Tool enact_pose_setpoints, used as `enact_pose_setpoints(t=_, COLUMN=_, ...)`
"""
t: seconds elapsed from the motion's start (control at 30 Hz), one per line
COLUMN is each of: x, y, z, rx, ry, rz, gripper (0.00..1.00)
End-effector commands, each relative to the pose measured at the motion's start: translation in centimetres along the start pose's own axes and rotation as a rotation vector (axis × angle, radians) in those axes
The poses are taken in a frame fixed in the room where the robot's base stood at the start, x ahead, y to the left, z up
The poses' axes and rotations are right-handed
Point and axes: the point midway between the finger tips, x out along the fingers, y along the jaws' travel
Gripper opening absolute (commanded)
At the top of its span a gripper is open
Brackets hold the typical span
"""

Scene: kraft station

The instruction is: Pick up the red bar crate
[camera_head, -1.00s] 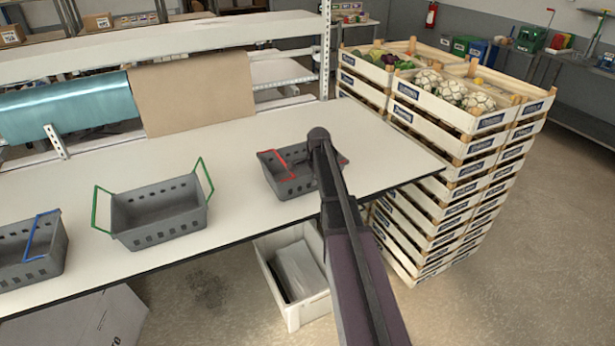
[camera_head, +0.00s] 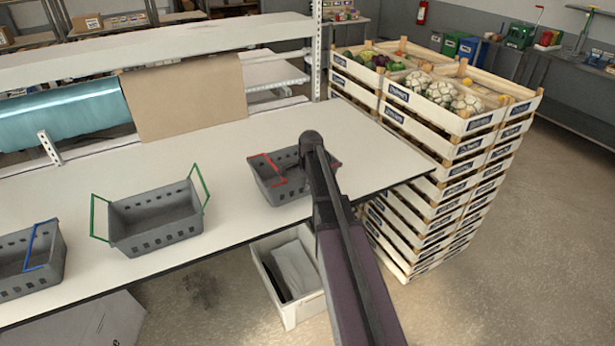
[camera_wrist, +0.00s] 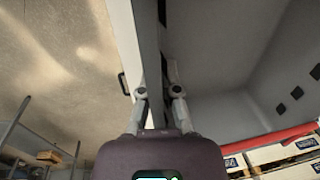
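The red bar crate is a grey basket (camera_head: 283,199) with holes in its walls and red bars, standing on the right part of the white table. My arm reaches over it in the head view and hides its right side and my gripper's fingers. In the wrist view, my gripper (camera_wrist: 161,75) points down beside a grey wall edge, with the crate's grey inside (camera_wrist: 225,105) to the right and a red bar (camera_wrist: 285,138) at lower right. The fingers are close together at this edge. I cannot tell whether they clamp it.
A grey crate with green bars (camera_head: 155,232) and one with blue bars (camera_head: 30,275) stand to the left on the table (camera_head: 230,150). Stacked wooden vegetable crates (camera_head: 450,150) stand close on the right. A white bin (camera_head: 290,318) is below the front edge.

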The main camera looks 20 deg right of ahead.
Motion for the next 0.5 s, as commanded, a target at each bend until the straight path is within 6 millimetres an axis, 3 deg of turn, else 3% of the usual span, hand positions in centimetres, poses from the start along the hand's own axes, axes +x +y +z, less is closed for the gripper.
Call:
enact_pose_setpoints(t=0.03, x=-0.5, y=1.6, z=0.9, rx=0.000, ry=0.000, rz=-0.001, gripper=0.00)
enact_pose_setpoints(t=0.2, x=-1.2, y=4.6, z=2.8, rx=0.000, ry=0.000, rz=-0.001, gripper=0.00)
enact_pose_setpoints(t=0.5, x=-2.1, y=8.1, z=5.1, rx=0.000, ry=0.000, rz=-0.001, gripper=0.00)
